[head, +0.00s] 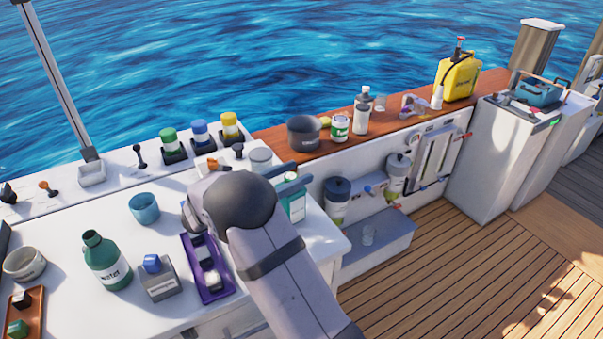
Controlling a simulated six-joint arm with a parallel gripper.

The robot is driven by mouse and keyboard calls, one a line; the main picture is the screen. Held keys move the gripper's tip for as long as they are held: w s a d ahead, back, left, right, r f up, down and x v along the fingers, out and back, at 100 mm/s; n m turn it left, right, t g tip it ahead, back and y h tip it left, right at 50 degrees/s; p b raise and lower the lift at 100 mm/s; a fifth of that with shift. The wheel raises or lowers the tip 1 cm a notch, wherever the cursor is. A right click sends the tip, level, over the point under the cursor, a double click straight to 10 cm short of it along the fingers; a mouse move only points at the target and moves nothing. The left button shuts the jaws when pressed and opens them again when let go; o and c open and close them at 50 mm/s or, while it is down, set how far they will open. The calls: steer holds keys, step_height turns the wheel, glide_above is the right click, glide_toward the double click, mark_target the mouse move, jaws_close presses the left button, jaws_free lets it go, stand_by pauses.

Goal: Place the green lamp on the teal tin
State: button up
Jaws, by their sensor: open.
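The green lamp (169,139) stands upright in a black base at the back of the white counter, left of a blue lamp and a yellow one. A teal-green tin (296,208) with a pale label stands near the counter's right end, partly hidden by my arm. My gripper (304,171) shows as two parallel blue-grey fingers past my wrist, over the right end of the counter. The fingers are apart, with nothing visible between them. The gripper's body is hidden behind my arm, and its height above the tin is hard to tell.
The blue lamp (200,131) and yellow lamp (230,125) stand close beside the green one. A teal cup (144,209), green bottle (107,263) and purple tray (190,255) occupy the counter. A dark pot (304,134) and cans line the wooden ledge.

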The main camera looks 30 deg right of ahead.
steer(key=s+a+b, duration=0.1)
steer(key=a+b, duration=0.1)
steer(key=a, duration=0.6)
steer(key=shift+s+a+r, duration=0.2)
steer(key=shift+a+r, duration=0.05)
steer(key=shift+a, duration=0.1)
steer(key=s+d+m+g+y+p, duration=0.2)
steer(key=s+d+m+y+p, duration=0.2)
steer(key=s+m+y, duration=0.45)
steer(key=s+a+f+m+y+p, duration=0.1)
steer(key=s+a+f+m+y, duration=0.3)
steer(key=s, duration=0.4)
steer(key=s+a+f+m+y+p, duration=0.1)
steer(key=s+a+f+m+y, duration=0.3)
steer(key=s+a+f+m, duration=0.2)
steer(key=shift+s+a+m+g+y+p, duration=0.4)
steer(key=shift+s+a+m, duration=0.25)
steer(key=shift+s+a, duration=0.4)
